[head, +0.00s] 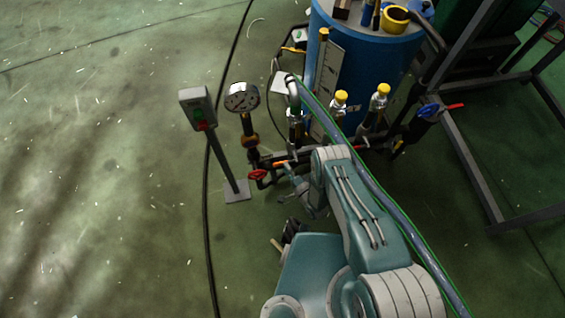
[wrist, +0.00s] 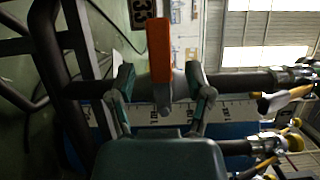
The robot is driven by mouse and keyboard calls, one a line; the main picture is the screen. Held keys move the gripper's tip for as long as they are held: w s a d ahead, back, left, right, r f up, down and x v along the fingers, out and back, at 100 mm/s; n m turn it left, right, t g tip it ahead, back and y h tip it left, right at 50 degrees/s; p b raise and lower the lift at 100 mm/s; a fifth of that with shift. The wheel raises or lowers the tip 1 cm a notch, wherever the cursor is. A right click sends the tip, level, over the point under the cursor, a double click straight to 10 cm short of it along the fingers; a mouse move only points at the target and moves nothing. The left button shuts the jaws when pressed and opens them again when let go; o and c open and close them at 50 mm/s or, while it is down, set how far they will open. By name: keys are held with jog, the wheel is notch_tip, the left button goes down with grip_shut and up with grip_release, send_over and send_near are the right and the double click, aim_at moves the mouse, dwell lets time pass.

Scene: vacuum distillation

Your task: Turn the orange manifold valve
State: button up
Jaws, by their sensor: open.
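The orange manifold valve handle (wrist: 159,50) stands out in the wrist view, long and flat, with a grey metal lower end on a dark pipe. My gripper (wrist: 160,73) is open, with one finger on each side of the handle and visible gaps between. I see no finger touching it. In the head view a small orange piece (head: 281,164) shows by the manifold, just beyond my gripper (head: 294,177). My arm hides part of the manifold there.
A red valve wheel (head: 257,175) and a pressure gauge (head: 242,97) stand left of my gripper. A button post (head: 197,107) is further left. A blue tank (head: 362,65) rises behind. A hose (head: 350,155) runs beside my arm. The left floor is mostly clear.

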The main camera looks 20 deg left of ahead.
jog(key=v, duration=0.9)
jog(key=shift+f, duration=0.1)
